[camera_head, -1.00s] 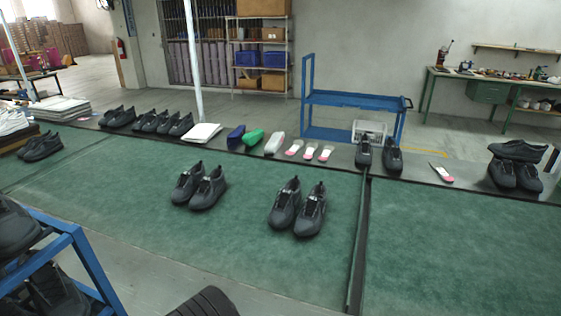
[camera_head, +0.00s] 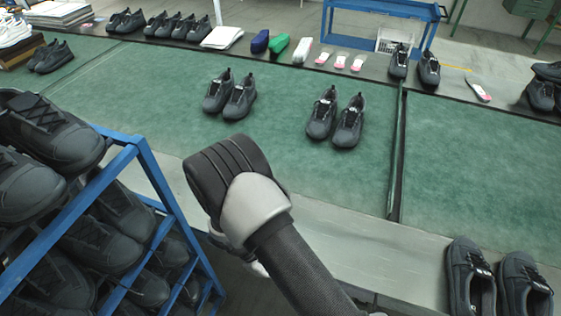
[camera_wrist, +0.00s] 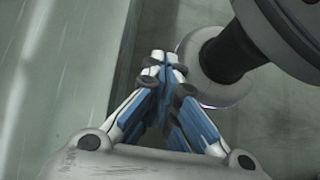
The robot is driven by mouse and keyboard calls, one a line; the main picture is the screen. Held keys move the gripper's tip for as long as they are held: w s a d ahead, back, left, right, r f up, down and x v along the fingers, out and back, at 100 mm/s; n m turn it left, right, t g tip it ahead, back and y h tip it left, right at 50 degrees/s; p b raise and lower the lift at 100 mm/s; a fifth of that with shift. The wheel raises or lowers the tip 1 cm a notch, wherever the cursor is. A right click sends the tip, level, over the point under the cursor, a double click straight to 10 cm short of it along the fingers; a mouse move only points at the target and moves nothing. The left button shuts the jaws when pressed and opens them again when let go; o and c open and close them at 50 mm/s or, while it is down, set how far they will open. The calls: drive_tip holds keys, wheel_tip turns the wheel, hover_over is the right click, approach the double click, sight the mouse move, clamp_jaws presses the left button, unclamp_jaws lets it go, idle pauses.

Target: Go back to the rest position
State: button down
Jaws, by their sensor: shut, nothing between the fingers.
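My gripper (camera_wrist: 163,62) shows in the wrist view with its two blue-and-white fingers closed together and nothing between them. It points at the grey floor (camera_wrist: 205,20), beside a pale edge on the left. In the head view my arm rises at the bottom centre, in front of the green table. The gripper's fingers are hidden or too small to tell in the head view.
A blue rack (camera_head: 150,165) full of black shoes stands close on the left. Two pairs of black shoes (camera_head: 230,95) (camera_head: 335,118) stand on the green mat (camera_head: 290,165). Another pair (camera_head: 497,282) sits at the front right edge. Insoles and shoes line the back strip.

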drive_tip(key=w+d+r+m+t+y, duration=0.1)
drive_tip(key=w+d+r+m+y, duration=0.15)
drive_tip(key=r, duration=0.95)
drive_tip(key=w+d+r+m+y, duration=0.2)
drive_tip(key=r+m+y, duration=0.15)
drive_tip(key=r, duration=0.85)
drive_tip(key=s+d+r+m+t+y, duration=0.1)
drive_tip(key=s+d+r+m+t, duration=0.2)
drive_tip(key=s+r, duration=0.3)
drive_tip(key=s+d+r+m+t+y, duration=0.1)
drive_tip(key=s+d+r+m+t, duration=0.2)
drive_tip(key=s+r, duration=0.3)
wheel_tip(320, 180, up, 4)
drive_tip(key=shift+d+f+m, duration=0.1)
drive_tip(key=shift+d+m, duration=0.3)
drive_tip(key=shift+m, duration=0.2)
